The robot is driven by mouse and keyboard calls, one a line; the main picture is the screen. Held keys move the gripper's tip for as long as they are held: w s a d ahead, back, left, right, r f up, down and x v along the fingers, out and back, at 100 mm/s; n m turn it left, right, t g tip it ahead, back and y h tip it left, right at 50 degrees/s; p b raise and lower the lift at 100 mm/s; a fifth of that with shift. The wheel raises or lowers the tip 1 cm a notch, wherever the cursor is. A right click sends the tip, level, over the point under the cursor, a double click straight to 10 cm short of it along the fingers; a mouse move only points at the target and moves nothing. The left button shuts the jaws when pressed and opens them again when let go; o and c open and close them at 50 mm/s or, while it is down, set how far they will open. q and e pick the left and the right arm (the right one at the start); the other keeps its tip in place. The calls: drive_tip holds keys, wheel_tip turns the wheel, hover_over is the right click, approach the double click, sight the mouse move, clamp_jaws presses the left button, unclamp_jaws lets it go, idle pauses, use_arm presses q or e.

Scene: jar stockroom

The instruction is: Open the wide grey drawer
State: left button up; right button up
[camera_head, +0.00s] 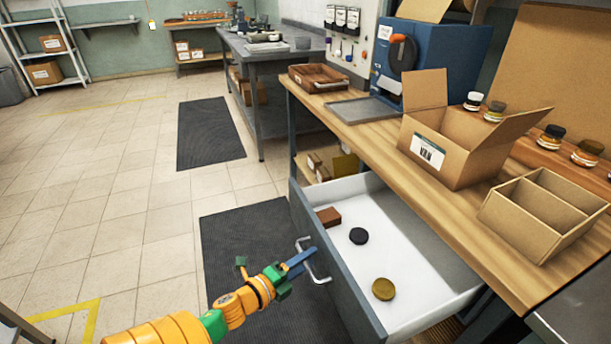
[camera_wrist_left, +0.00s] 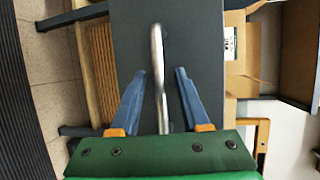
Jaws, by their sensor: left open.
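The wide grey drawer (camera_head: 338,262) stands pulled out from under the wooden workbench, with its white inside in plain view. A brown block (camera_head: 328,217), a black round lid (camera_head: 358,236) and a gold-brown round lid (camera_head: 383,289) lie in it. The drawer's metal bar handle (camera_head: 313,262) is on its grey front. My left gripper (camera_head: 300,262) is at the handle with its blue fingers apart. In the left wrist view the handle (camera_wrist_left: 158,75) runs between the two open fingers (camera_wrist_left: 155,95), with a gap on each side. My right gripper is not in view.
The workbench top (camera_head: 375,137) holds an open cardboard box (camera_head: 430,152), a divided carton (camera_head: 530,222), jars, a wooden tray (camera_head: 318,78) and a blue machine (camera_head: 430,60). A dark mat (camera_head: 235,245) lies on the floor beside the drawer. Open tiled floor lies to the left.

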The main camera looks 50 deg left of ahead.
use_arm(q)
drive_tip(key=s+r, duration=0.1)
drive_tip(key=s, duration=0.6)
drive_tip(key=shift+r, duration=0.15)
